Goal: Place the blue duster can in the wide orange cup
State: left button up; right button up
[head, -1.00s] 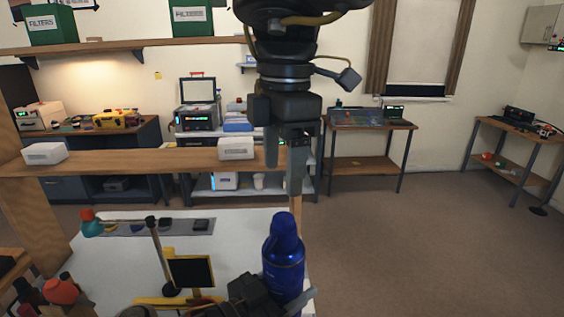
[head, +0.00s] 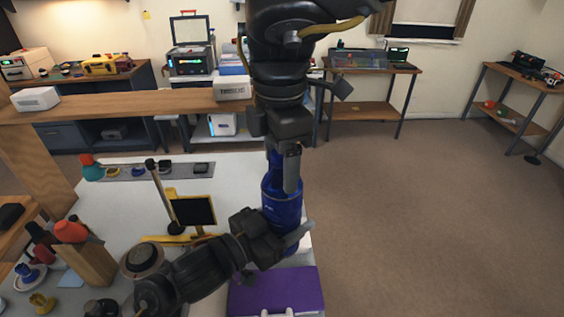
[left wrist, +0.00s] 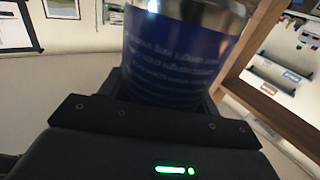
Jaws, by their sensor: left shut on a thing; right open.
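The blue duster can (head: 281,212) stands upright at the right edge of the white table in the head view. My left gripper (head: 282,240) is shut on its lower body. In the left wrist view the can (left wrist: 175,55) fills the space between the jaws, with pale print and a silvery band. My right gripper (head: 283,172) is open, pointing down at the can's top and overlapping it; I cannot tell whether it touches. The can's top is partly hidden behind the right fingers. I cannot make out a wide orange cup for certain.
A purple case (head: 275,293) lies just in front of the can. A yellow stand with a black panel (head: 194,211) is left of it. A wooden block (head: 88,262) and an orange-topped item (head: 70,230) crowd the left. Open floor lies to the right.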

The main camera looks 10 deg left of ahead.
jog(key=shift+f, duration=0.65)
jog(key=c, duration=1.3)
pick_arm(q)
jog(key=o, duration=1.4)
jog(key=shift+c, duration=0.2)
pick_arm(e)
jog(key=shift+c, duration=0.4)
